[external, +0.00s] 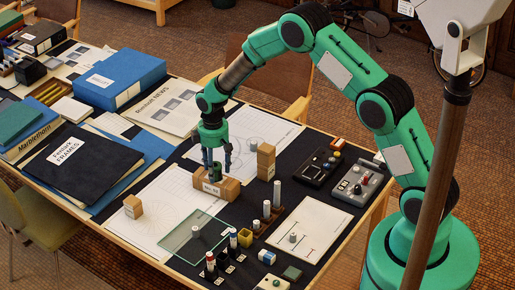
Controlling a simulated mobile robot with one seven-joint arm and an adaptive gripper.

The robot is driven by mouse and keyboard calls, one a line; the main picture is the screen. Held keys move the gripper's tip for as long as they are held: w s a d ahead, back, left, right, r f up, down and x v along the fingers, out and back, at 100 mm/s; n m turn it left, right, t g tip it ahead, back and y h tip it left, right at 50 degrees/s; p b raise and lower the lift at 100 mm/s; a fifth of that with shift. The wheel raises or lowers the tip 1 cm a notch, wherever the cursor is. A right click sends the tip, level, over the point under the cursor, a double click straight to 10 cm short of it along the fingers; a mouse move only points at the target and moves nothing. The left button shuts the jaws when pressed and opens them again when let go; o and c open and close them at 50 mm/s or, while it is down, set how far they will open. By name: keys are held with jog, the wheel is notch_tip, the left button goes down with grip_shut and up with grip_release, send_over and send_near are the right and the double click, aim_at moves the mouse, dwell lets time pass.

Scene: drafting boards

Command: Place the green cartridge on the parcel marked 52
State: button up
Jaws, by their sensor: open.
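A dark green cylinder, which looks like the green cartridge (215,174), stands upright on top of a brown parcel (231,189). The parcel lies on the board with a white label on its near face; the print is too small to read surely. My gripper (217,171) points down with its dark fingers open on either side of the cartridge. I cannot tell whether a finger touches it. A taller brown parcel (266,161) stands behind to the right, and a small one (133,207) stands at the left; their markings are not readable.
A clear greenish plate (190,236) lies in front of the parcel. A stepped rack with grey cylinders (267,212) stands to the right. Several small bottles and blocks are at the near edge. Blue binders (119,80) and black folders (82,163) lie left.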

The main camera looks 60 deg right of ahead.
notch_tip(320, 180, up, 11)
jog(key=shift+f+p, duration=0.1)
jog(key=shift+p, duration=0.65)
jog(key=shift+r, duration=0.75)
notch_tip(320, 180, up, 19)
jog(key=m+t, duration=0.1)
jog(key=t, duration=0.1)
send_over(215, 165)
jog(key=s+a, duration=0.3)
jog(key=s, duration=0.6)
jog(key=s+a+r+m, duration=0.1)
jog(key=s+a+r, duration=0.2)
jog(key=s+r, duration=0.8)
jog(key=s+a+r+m+t, duration=0.1)
jog(key=s+r, duration=0.1)
jog(key=s, duration=1.1)
jog(key=s+a+r+m+t, duration=0.1)
jog(key=s+a+r+t, duration=0.1)
jog(key=s, duration=1.2)
jog(key=shift+r+m+t, duration=0.3)
jog(key=shift+r, duration=0.35)
